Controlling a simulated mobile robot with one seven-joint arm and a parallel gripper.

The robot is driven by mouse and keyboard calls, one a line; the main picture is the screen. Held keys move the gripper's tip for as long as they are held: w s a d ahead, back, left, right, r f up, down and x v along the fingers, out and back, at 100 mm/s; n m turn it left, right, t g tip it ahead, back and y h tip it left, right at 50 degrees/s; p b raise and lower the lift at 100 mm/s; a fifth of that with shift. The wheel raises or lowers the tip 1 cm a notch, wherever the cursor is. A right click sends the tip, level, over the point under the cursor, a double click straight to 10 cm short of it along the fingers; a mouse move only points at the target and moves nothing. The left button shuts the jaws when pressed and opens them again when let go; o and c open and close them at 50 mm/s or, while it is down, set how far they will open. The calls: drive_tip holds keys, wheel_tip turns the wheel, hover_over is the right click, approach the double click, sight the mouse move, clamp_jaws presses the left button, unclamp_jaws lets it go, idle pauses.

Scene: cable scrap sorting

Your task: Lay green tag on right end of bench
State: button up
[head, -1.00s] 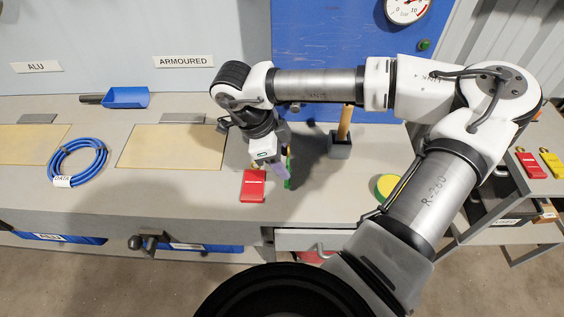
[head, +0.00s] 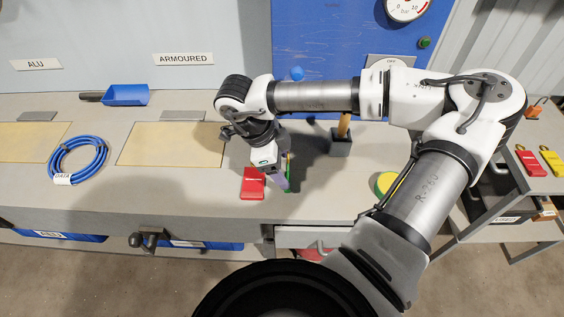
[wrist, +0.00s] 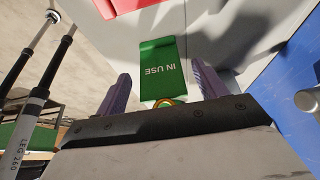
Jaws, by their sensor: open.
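The green tag (wrist: 164,68) reads "IN USE" and shows in the wrist view, a brass ring at its near end. It lies between the two purple fingers of my gripper (wrist: 161,86), with a gap on each side. My gripper (head: 284,181) is open and low over the front of the bench (head: 330,198). In the head view only slivers of the green tag show beside the fingers. I cannot tell its exact height above the bench. A red tag (head: 253,184) lies just left of my gripper; red also shows at the wrist view's top edge.
A grey block with a wooden handle (head: 341,145) stands behind and right of my gripper. A round yellow-green item (head: 386,183) lies farther right, partly behind my arm. A blue cable coil (head: 78,160) lies at left. Red and yellow tags (head: 528,162) lie on the right-hand shelf.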

drive_tip(key=shift+r, duration=0.15)
drive_tip(key=b+v, duration=0.1)
drive_tip(key=v, duration=1.1)
drive_tip(key=shift+b, duration=0.3)
